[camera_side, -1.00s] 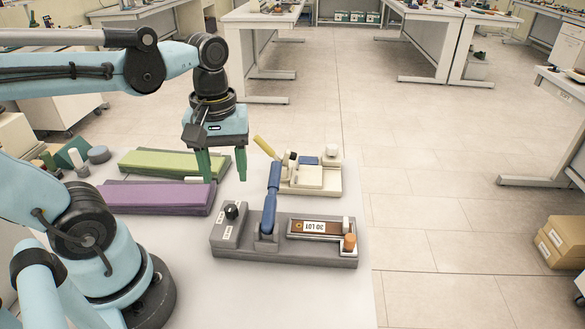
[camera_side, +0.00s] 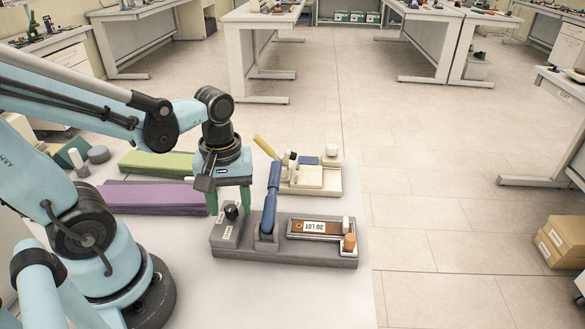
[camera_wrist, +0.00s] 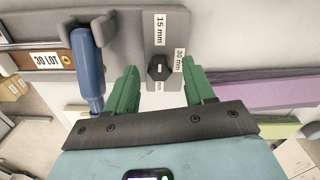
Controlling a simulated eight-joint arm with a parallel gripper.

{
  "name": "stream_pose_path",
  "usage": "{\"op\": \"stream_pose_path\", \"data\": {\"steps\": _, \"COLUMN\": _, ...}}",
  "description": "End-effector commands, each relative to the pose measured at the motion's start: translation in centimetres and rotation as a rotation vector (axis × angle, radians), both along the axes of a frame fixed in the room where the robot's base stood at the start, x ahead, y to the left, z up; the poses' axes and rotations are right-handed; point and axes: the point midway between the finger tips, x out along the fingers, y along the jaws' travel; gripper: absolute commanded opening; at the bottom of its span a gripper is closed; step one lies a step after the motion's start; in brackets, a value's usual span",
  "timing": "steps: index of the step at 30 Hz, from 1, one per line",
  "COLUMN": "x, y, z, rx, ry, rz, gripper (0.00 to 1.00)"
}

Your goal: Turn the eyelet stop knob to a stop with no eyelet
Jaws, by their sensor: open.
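The eyelet stop knob (camera_side: 231,211) is black and sits on the left end of the grey fixture (camera_side: 285,257). In the wrist view the knob (camera_wrist: 158,70) has a small pale mark; which way it points is unclear. Labels "15 mm" (camera_wrist: 160,30) and "30 mm" (camera_wrist: 180,62) lie around it, and a third label (camera_wrist: 159,87) is partly hidden and reads only "mm". My gripper (camera_side: 229,208) is open, pointing down, close above the knob. Its green fingers (camera_wrist: 160,72) appear on either side of the knob, with a gap to each side.
A blue lever (camera_side: 270,195) stands upright just right of my gripper. A brown strip marked "30 LOT" (camera_side: 315,227) lies in the fixture's tray. A cream fixture with a yellow lever (camera_side: 318,180) stands behind. Purple (camera_side: 150,197) and green (camera_side: 155,164) pads lie left.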

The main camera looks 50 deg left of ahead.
Motion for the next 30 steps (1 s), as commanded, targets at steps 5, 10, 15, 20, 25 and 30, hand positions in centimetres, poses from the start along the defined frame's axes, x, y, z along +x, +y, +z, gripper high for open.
{"op": "stream_pose_path", "data": {"steps": 5, "x": 0.0, "y": 0.0, "z": 0.0, "rx": 0.0, "ry": 0.0, "rz": 0.0, "gripper": 0.53}}
{"op": "stream_pose_path", "data": {"steps": 10, "x": 0.0, "y": 0.0, "z": 0.01, "rx": 0.0, "ry": 0.0, "rz": 0.0, "gripper": 0.27}}
{"op": "stream_pose_path", "data": {"steps": 15, "x": 0.0, "y": 0.0, "z": 0.01, "rx": 0.0, "ry": 0.0, "rz": 0.0, "gripper": 0.01}}
{"op": "stream_pose_path", "data": {"steps": 20, "x": 0.0, "y": 0.0, "z": 0.02, "rx": 0.0, "ry": 0.0, "rz": -0.004, "gripper": 0.0}}
{"op": "stream_pose_path", "data": {"steps": 25, "x": -0.01, "y": -0.01, "z": 0.01, "rx": 0.0, "ry": 0.0, "rz": -0.039, "gripper": 0.0}}
{"op": "stream_pose_path", "data": {"steps": 30, "x": 0.01, "y": -0.03, "z": 0.0, "rx": -0.001, "ry": 0.001, "rz": -0.126, "gripper": 0.0}}
